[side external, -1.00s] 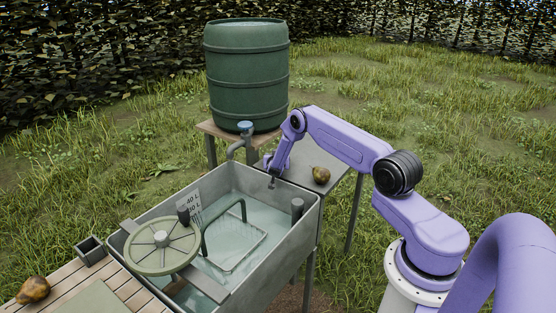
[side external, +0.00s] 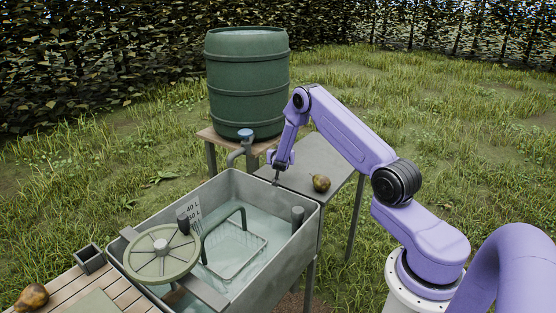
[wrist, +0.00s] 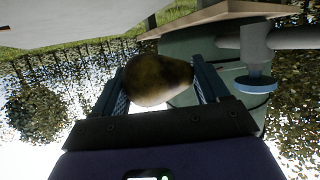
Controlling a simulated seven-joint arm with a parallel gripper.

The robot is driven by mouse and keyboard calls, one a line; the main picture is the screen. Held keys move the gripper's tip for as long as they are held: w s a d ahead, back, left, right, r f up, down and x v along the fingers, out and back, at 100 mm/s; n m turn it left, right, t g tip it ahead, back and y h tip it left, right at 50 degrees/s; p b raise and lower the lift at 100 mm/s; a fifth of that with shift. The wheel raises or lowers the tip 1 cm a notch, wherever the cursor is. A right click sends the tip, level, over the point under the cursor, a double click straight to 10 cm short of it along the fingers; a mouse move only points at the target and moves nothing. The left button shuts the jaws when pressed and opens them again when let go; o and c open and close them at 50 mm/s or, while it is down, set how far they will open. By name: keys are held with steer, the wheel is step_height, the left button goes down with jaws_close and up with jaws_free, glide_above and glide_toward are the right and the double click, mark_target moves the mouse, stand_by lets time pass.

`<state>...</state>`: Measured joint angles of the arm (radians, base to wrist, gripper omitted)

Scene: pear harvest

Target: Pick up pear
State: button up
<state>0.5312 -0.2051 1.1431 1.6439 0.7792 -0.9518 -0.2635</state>
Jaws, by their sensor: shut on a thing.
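My gripper (wrist: 161,84) is shut on a brown-green pear (wrist: 158,80), which sits between the two blue fingers in the wrist view. In the side view my gripper (side external: 277,175) hangs over the far end of the trough, by the grey table, and the held pear cannot be made out there. A second pear (side external: 321,183) lies on the grey table, to the right of my gripper and apart from it. A third pear (side external: 31,298) lies on the slatted wooden bench at the lower left.
The metal water trough (side external: 311,222) holds a wire rack and has a handwheel (side external: 161,252) across its near end. A green barrel (side external: 246,85) with a tap (side external: 241,146) stands behind, close to my gripper. The grey table (side external: 318,152) has free room.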

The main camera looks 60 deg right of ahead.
steer(key=s+a+r, duration=0.5)
steer(key=s+r, duration=0.1)
steer(key=s, duration=0.3)
steer(key=s+a+r+n+t+y, duration=0.15)
steer(key=a+n+y, duration=0.25)
steer(key=a, duration=0.6)
steer(key=s+a+r+n+t+y, duration=0.1)
steer(key=a+n+t+y, duration=0.25)
steer(key=a, duration=0.65)
steer(key=s+a+r+n+t+y, duration=0.15)
steer(key=a+n+y, duration=0.25)
steer(key=a, duration=0.6)
steer(key=w+d+f+m+g+h, duration=0.1)
steer(key=w+d+m+h, duration=0.2)
steer(key=d, duration=0.4)
steer(key=w+d+f+m+g+h, duration=0.1)
steer(key=w+d+m+h, duration=0.2)
steer(key=d, duration=0.4)
steer(key=s+d+f+m+g+h, duration=0.2)
steer(key=d+m+g+h, duration=0.2)
steer(key=d, duration=1.1)
steer(key=shift+d+f+m+h, duration=0.2)
steer(key=shift+d+m+h, duration=0.2)
steer(key=shift+m+h, duration=0.35)
steer(key=shift+g, duration=0.25)
